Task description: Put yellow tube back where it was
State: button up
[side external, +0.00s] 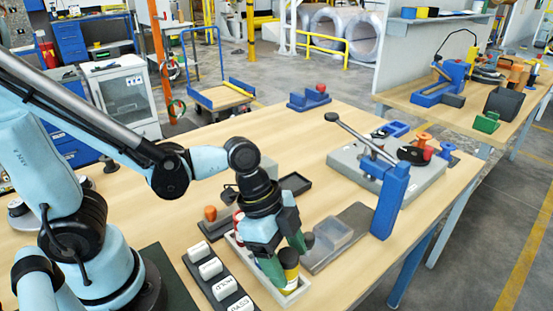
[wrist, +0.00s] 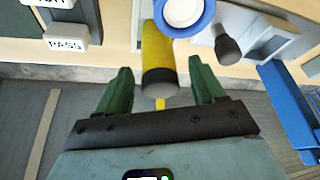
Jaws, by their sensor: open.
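The yellow tube (side external: 289,270) stands in the front end of a white tray (side external: 302,290), with its dark cap up. In the wrist view the yellow tube (wrist: 158,50) lies between the two green fingers of my gripper (wrist: 158,72), with a gap on each side. My gripper (side external: 284,256) is open around the tube in the side view, pointing down. Its fingers hide part of the tube and much of the tray. A red tube (side external: 238,220) shows at the tray's back end.
A dark strip with white labelled blocks (side external: 225,288) lies left of the tray. A clear box (side external: 335,234) on a grey plate stands to the right. A blue upright post with a lever (side external: 390,200) stands farther right.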

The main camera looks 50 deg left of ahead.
jog(key=v, duration=0.9)
jog(key=w+a+n+t+y, duration=0.4)
jog(key=a+n+t, duration=0.1)
jog(key=a+n, duration=0.6)
jog(key=shift+w+a+n, duration=0.25)
jog(key=shift+n, duration=1.05)
jog(key=shift+f, duration=0.15)
